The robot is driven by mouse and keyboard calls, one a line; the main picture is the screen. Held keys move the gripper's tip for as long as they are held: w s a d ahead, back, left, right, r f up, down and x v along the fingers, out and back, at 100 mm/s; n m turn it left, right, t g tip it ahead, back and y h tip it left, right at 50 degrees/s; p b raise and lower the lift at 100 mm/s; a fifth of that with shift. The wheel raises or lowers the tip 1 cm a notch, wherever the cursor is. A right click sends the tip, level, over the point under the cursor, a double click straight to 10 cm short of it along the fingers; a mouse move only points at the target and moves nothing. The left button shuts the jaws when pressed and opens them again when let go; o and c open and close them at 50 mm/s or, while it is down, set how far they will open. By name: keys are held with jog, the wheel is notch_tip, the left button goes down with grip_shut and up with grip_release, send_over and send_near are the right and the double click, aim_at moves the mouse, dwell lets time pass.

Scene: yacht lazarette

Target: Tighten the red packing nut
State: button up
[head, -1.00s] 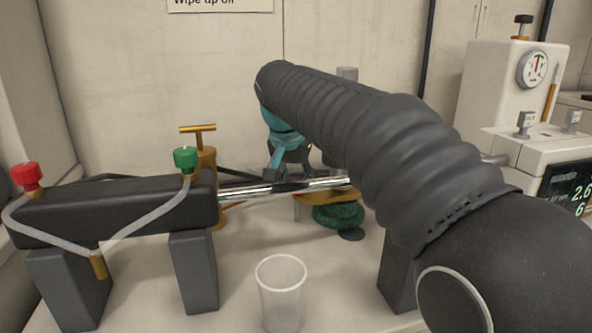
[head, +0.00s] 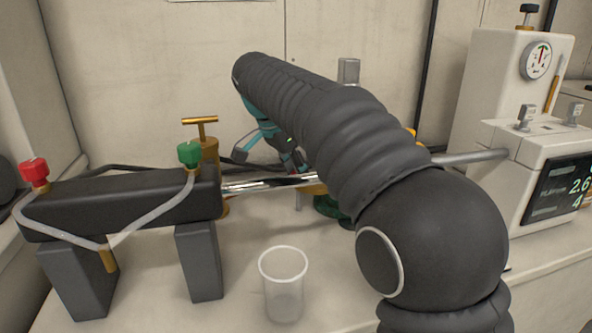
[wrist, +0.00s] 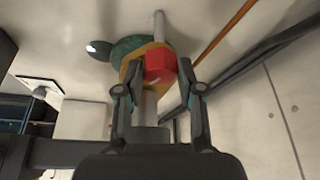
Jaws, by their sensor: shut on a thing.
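The red packing nut (wrist: 160,65) is a faceted red piece on a yellow-brass fitting (wrist: 130,66) around a grey rod (wrist: 159,28) in the wrist view. My gripper (wrist: 159,84) has one finger on either side of the nut and is shut on it. In the head view my gripper (head: 287,158) reaches down to the bright rod (head: 262,183) behind my arm.
A black cylinder (head: 120,200) on grey blocks carries red (head: 34,172) and green (head: 190,153) capped fittings with clear hoses. A clear cup (head: 283,285) stands in front. A white gauge unit (head: 497,95) and a display box (head: 550,160) stand right. A green coil (head: 330,207) lies below the rod.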

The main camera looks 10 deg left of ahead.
jog(key=shift+f, duration=0.1)
dwell(0.3)
jog(key=o, duration=1.1)
jog(key=shift+o, duration=0.2)
jog(key=v, duration=1.2)
